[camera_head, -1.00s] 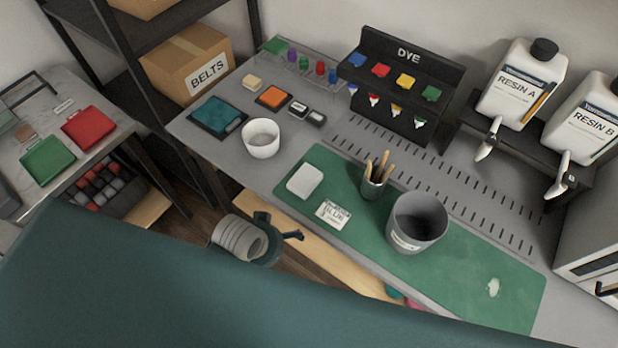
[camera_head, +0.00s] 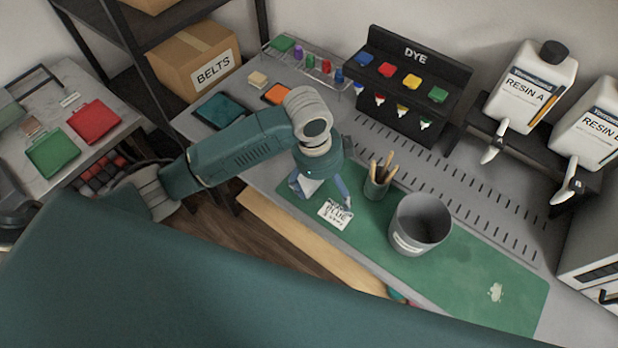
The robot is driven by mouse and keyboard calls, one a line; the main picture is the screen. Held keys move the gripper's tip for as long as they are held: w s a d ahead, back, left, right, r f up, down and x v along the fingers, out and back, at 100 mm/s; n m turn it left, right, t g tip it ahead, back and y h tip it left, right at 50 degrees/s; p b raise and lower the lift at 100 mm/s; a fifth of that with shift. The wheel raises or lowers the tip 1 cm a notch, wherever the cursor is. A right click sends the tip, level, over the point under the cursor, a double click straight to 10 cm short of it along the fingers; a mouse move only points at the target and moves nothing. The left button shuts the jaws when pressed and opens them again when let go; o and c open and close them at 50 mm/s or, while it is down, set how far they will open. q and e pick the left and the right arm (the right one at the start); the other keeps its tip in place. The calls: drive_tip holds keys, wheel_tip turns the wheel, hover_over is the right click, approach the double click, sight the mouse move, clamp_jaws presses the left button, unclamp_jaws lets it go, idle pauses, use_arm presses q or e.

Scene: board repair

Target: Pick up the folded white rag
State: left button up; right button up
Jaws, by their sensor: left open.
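The folded white rag (camera_head: 309,188) lies on the green mat (camera_head: 465,265) at its left end. It is mostly hidden under my left gripper, and only a pale part shows. My left gripper (camera_head: 321,196) points down over the rag with its fingers spread, one to the left of the rag and one to the right. I cannot tell whether the fingers touch the rag or the mat. My right gripper is not in view.
A printed card (camera_head: 335,214) lies just in front of the gripper. A cup of tools (camera_head: 377,187) stands close to its right, with a grey bucket (camera_head: 419,224) beyond. The dye rack (camera_head: 408,90) stands behind.

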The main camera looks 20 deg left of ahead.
use_arm(q)
drive_tip(key=w+a+r+m+y, duration=0.25)
drive_tip(key=w+a+r, duration=0.2)
drive_tip(key=a, duration=0.25)
drive_tip(key=shift+m+g+h, duration=0.25)
drive_tip(key=shift+m+g, duration=0.1)
drive_tip(key=shift+g, duration=0.05)
wheel_tip(320, 180, down, 4)
drive_tip(key=shift+s+f+p, duration=0.1)
drive_tip(key=shift+f+p, duration=0.1)
drive_tip(key=shift+p, duration=0.15)
drive_tip(key=f, duration=0.1)
drive_tip(key=f+p, duration=0.1)
drive_tip(key=f, duration=0.2)
drive_tip(key=shift+w+d+f, duration=0.25)
drive_tip(key=shift+w+f, duration=0.05)
drive_tip(key=shift+f, duration=0.5)
drive_tip(key=c, duration=1.4)
wheel_tip(320, 180, up, 20)
drive_tip(key=shift+r+b, duration=0.1)
drive_tip(key=shift+b, duration=1)
